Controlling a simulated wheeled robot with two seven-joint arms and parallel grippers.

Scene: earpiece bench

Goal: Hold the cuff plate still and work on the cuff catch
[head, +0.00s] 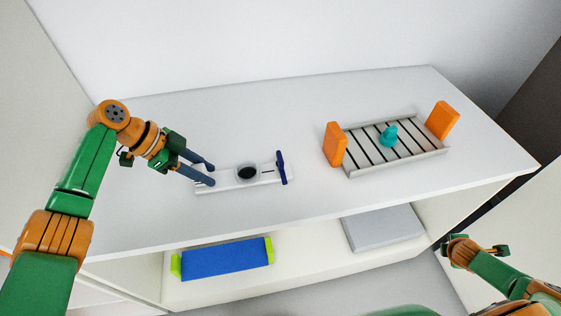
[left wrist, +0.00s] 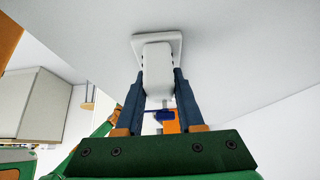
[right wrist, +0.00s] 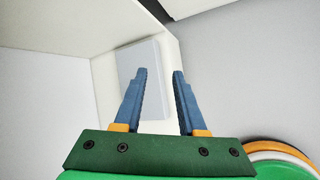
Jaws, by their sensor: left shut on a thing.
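The cuff plate (head: 220,184) is a pale, narrow plate lying on the bench top, with a dark round spot (head: 247,173) near its middle. A dark blue upright piece (head: 282,167), perhaps the cuff catch, stands at its right end. My left gripper (head: 211,175) is shut on a white block at the plate's left end; in the left wrist view its fingers sit on both sides of this white block (left wrist: 157,75). A small blue part (left wrist: 165,114) shows behind it there. My right gripper (right wrist: 158,75) is open and empty, low in front of the bench at the right.
A slatted grey rack (head: 400,162) with orange end blocks (head: 335,145) and a teal knob (head: 389,136) stands on the right of the bench. A blue box with green ends (head: 226,260) and a grey slab (head: 383,228) lie on the shelf below.

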